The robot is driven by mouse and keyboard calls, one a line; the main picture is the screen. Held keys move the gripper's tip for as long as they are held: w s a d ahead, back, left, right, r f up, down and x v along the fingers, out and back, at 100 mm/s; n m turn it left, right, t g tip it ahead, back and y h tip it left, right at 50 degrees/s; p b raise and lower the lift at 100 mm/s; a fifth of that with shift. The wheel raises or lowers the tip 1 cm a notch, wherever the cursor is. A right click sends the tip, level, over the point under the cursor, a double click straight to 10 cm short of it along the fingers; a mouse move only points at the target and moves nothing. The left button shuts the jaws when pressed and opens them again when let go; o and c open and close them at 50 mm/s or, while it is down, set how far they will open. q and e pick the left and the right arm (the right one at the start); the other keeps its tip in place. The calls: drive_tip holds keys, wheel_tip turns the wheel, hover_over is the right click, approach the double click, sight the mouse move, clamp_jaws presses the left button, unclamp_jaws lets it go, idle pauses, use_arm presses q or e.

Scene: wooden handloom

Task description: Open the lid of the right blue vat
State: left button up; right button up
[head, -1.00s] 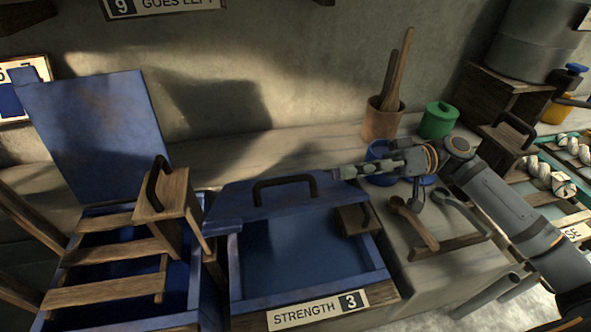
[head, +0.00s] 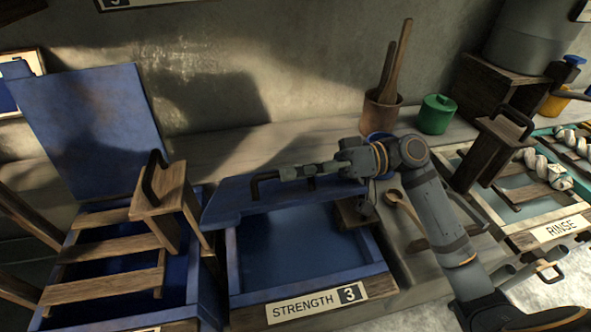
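The right blue vat (head: 235,265) carries a "STRENGTH 3" plate on its front, and its blue inside shows. Its blue lid (head: 228,207) lies along the back of the opening, seen at a low slant, with a dark handle (head: 256,189) on it. My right gripper (head: 287,173) reaches in from the right, its fingers over the top bar of the handle and hiding part of it. I cannot tell whether they touch or grip it. My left gripper is not in view.
The left blue vat has its lid (head: 90,125) standing upright, with wooden slats and a handled block (head: 160,192) over it. A terracotta pot (head: 381,112) and green lidded pot (head: 436,114) stand behind. A wooden spoon (head: 402,207) and rinse trough (head: 520,228) are right.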

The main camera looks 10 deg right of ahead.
clamp_jaws()
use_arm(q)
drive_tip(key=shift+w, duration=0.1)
